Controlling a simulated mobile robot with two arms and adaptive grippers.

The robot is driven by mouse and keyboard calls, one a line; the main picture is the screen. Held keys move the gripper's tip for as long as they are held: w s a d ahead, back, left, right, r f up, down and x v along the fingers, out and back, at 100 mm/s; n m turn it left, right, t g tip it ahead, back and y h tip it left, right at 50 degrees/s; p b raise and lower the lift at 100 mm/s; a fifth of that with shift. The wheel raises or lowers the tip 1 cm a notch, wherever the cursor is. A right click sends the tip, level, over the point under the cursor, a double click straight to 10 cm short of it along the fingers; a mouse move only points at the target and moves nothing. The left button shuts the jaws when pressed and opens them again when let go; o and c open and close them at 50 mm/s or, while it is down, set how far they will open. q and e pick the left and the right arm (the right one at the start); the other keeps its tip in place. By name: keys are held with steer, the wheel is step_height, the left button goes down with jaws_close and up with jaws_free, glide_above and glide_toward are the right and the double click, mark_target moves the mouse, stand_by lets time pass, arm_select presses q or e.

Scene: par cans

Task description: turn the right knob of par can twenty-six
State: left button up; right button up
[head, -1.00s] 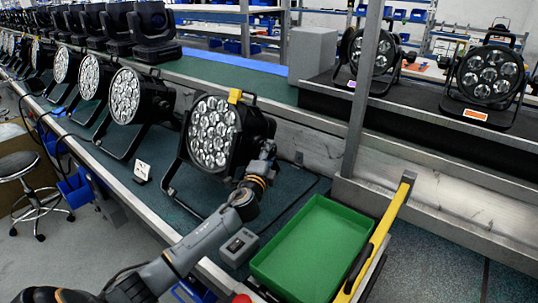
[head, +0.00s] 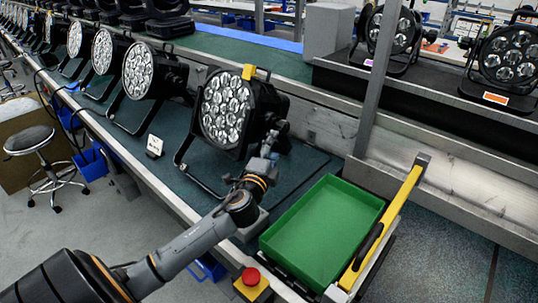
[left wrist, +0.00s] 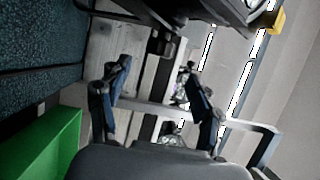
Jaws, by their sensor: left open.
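The nearest par can (head: 228,112) stands on the bench with its round lamp face to the left and a yellow tag (head: 248,72) on top. I cannot read a number on it. My left gripper (head: 272,143) is at the right side of its housing, partly lost against the dark body. In the left wrist view the fingers (left wrist: 158,102) are spread with nothing clearly between them. The par can's dark body (left wrist: 225,8) is at the top there, with a small dark part (left wrist: 164,45) below it that may be a knob. My right gripper is not in view.
A green tray (head: 322,232) with a yellow-handled bar (head: 388,225) lies right of my arm. A red button (head: 250,277) is at the front edge. Several par cans line the bench to the left. A metal post (head: 382,80) rises behind the tray.

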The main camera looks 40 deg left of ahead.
arm_select(q)
steer(key=shift+v, duration=1.65)
steer(key=shift+s, duration=0.1)
